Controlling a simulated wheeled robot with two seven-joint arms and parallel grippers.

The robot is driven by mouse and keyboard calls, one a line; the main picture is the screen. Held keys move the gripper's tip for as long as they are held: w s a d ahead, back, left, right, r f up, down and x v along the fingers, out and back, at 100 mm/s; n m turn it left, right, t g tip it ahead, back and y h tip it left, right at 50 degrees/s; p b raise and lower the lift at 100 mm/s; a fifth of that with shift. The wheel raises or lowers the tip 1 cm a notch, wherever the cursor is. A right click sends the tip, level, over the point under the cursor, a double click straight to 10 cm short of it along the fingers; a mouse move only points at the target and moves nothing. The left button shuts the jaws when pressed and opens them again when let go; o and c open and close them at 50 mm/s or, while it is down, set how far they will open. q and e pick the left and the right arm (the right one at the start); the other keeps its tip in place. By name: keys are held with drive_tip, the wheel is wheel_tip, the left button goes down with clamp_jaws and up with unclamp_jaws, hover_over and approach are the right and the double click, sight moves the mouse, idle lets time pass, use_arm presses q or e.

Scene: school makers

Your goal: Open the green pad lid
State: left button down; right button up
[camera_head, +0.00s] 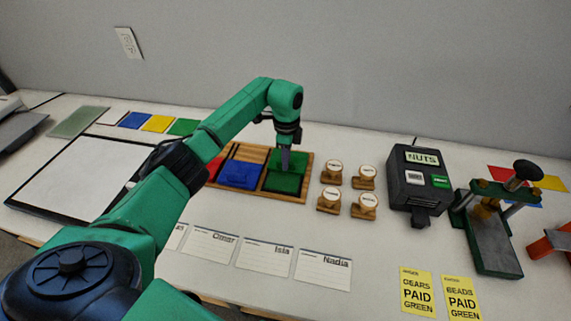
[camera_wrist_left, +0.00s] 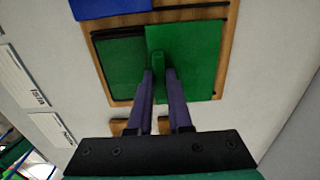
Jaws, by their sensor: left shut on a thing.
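The green pad (camera_head: 284,184) sits in the right-hand compartment of a wooden tray (camera_head: 309,165). In the left wrist view a bright green lid panel (camera_wrist_left: 195,60) lies beside a darker green surface with a black edge (camera_wrist_left: 120,68). A small green handle (camera_wrist_left: 157,62) stands at the lid's edge. My left gripper (camera_head: 286,152) reaches down over the green pad. In the left wrist view its fingers (camera_wrist_left: 160,76) are shut on the handle, one on each side. How far the lid is tilted is hard to tell. My right gripper is out of view.
A blue pad (camera_head: 240,174) and a red pad (camera_head: 215,166) share the tray. Several wooden stamps (camera_head: 331,172) stand close to its right, then a dark device labelled NUTS (camera_head: 420,180) and a press (camera_head: 490,235). Name cards (camera_head: 264,254) lie in front.

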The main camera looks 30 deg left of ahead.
use_arm(q)
drive_tip(key=c, duration=0.8)
unclamp_jaws()
drive_tip(key=shift+c, duration=0.2)
wheel_tip(320, 180, up, 15)
drive_tip(key=b, duration=0.1)
drive_tip(key=shift+f+b, duration=0.15)
drive_tip(key=shift+b, duration=0.15)
